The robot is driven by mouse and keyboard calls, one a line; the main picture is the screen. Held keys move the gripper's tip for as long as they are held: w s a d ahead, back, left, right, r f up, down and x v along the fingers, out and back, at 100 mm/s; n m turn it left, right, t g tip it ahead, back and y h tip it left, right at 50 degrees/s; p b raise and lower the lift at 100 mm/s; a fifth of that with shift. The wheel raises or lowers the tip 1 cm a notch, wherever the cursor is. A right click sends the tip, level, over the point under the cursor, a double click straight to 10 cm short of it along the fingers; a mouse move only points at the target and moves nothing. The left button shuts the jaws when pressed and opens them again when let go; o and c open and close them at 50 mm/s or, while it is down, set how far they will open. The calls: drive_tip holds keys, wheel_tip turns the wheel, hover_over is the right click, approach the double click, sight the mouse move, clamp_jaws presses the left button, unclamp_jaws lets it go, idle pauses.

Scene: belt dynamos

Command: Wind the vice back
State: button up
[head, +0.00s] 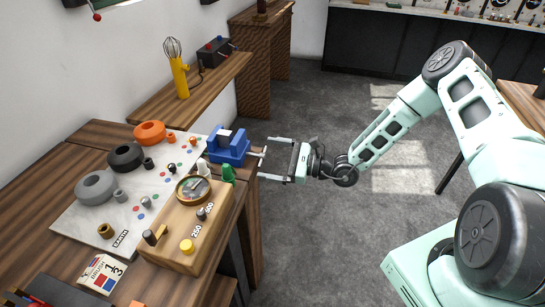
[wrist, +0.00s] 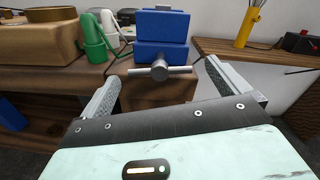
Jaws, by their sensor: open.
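The blue vice (head: 229,148) stands at the right edge of the wooden bench, and in the wrist view it is straight ahead (wrist: 161,38). Its grey screw and crossbar handle (head: 262,160) stick out from the bench towards my gripper, and the bar lies about level in the wrist view (wrist: 146,72). My gripper (head: 264,158) is open, with one finger on each side of the handle. In the wrist view the bar's ends show between the two fingers (wrist: 162,74), with gaps on both sides. I see no contact. The vice's jaw gap is hard to judge.
A wooden meter box (head: 178,255) and green and white terminals (head: 228,173) stand left of the vice. A marble board with coils (head: 85,222) lies behind. The grey floor right of the bench is clear.

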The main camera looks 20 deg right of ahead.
drive_tip(key=c, duration=0.9)
drive_tip(key=shift+m+p, duration=1)
drive_tip(key=shift+m, duration=2.2)
